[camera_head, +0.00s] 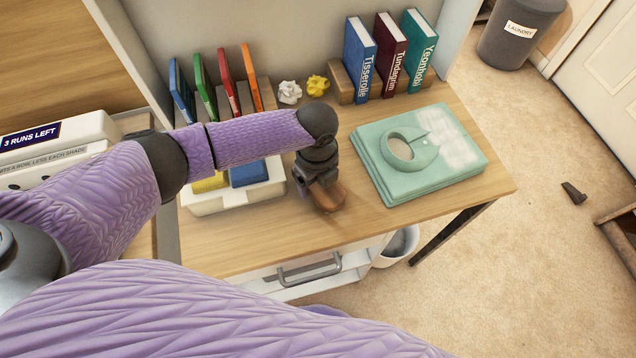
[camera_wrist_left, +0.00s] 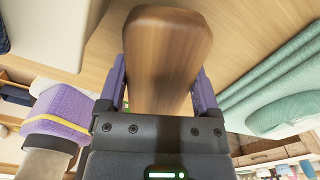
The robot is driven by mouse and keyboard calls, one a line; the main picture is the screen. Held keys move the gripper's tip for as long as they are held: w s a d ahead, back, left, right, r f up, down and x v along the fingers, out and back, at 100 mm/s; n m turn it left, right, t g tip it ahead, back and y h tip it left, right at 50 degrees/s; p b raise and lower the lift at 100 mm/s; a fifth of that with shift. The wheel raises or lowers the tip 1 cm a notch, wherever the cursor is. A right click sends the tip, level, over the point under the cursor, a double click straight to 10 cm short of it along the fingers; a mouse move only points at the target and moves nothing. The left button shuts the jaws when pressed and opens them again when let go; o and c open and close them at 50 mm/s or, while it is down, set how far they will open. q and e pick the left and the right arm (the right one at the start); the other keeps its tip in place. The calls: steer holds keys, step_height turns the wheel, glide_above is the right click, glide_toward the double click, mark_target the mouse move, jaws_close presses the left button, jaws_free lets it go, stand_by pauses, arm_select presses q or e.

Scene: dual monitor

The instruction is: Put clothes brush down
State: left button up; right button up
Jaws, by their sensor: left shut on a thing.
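The clothes brush has a brown wooden back and shows in the head view (camera_head: 329,197), by the middle of the desk (camera_head: 237,243). My left gripper (camera_head: 322,187) is shut on it from above. In the left wrist view the wooden back (camera_wrist_left: 166,55) sits between the two purple fingers of my left gripper (camera_wrist_left: 160,88). The brush is at or just above the desk top; I cannot tell whether it touches. Its bristles are hidden. My right gripper is not in view.
A stack of folded teal clothes (camera_head: 455,165) lies right of the brush. A white tray (camera_head: 210,205) with yellow and blue items stands to its left. Books (camera_head: 390,55) and crumpled paper balls (camera_head: 317,85) are at the back. Bare desk lies in front of the brush.

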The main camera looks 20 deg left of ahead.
arm_select(q)
steer(key=shift+f, duration=0.55)
steer(key=shift+r, duration=0.15)
steer(key=o, duration=0.9)
step_height(320, 180, up, 11)
steer(key=p, duration=0.5)
steer(key=shift+r, duration=0.1)
steer(key=shift+r+p, duration=0.3)
steer(key=shift+r, duration=0.15)
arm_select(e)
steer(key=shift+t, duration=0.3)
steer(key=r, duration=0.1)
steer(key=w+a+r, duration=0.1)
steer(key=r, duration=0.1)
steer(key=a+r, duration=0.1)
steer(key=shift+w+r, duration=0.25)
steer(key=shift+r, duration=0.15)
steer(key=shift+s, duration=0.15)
